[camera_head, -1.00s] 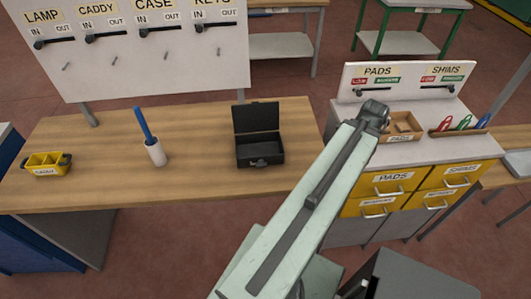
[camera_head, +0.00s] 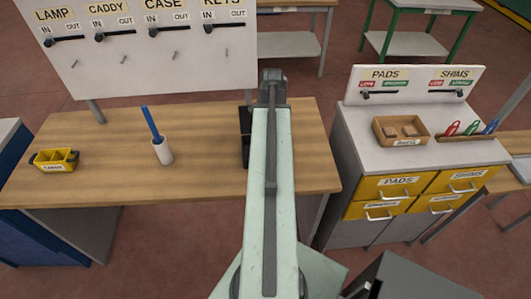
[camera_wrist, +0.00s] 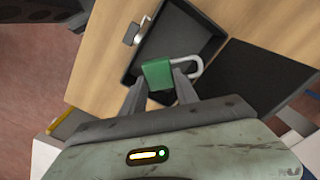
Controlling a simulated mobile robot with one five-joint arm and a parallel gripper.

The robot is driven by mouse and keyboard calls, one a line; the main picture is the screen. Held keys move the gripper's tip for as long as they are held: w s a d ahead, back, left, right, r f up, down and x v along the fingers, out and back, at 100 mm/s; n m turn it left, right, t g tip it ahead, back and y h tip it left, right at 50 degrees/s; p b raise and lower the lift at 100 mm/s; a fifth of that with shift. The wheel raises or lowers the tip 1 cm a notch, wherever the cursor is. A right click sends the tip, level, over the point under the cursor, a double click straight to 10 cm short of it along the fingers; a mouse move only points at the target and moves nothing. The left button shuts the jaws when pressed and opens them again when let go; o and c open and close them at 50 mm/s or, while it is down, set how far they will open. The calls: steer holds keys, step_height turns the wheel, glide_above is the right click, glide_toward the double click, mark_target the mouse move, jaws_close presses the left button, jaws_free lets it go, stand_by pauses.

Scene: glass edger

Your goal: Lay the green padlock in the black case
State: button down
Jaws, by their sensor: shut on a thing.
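In the wrist view my gripper (camera_wrist: 159,84) is shut on the green padlock (camera_wrist: 156,73), which has a green body and a pale metal shackle pointing right. The padlock shows in front of the open black case (camera_wrist: 188,22), over its tray; I cannot tell how high above it. The case's dark lid (camera_wrist: 258,76) lies open to the right in this view, and its latch shows at the upper left. In the head view my arm hides most of the case (camera_head: 245,135), with only its left edge showing on the wooden table. The gripper's fingers are hidden there.
A yellow caddy (camera_head: 55,160) and a white cup with a blue handle (camera_head: 163,151) stand on the wooden table (camera_head: 100,150) to the left. A sign board (camera_head: 150,60) rises behind it. A cabinet (camera_head: 350,140) with a wooden tray (camera_head: 377,133) stands to the right.

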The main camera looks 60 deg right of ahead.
step_height(320, 180, down, 10)
steer(key=b, duration=1)
steer(key=shift+f, duration=0.25)
steer(key=shift+r, duration=0.25)
steer(key=shift+f, duration=0.2)
steer(key=c, duration=0.9)
jaws_free()
step_height(320, 180, up, 13)
steer(key=p, duration=1.2)
steer(key=shift+f, duration=0.3)
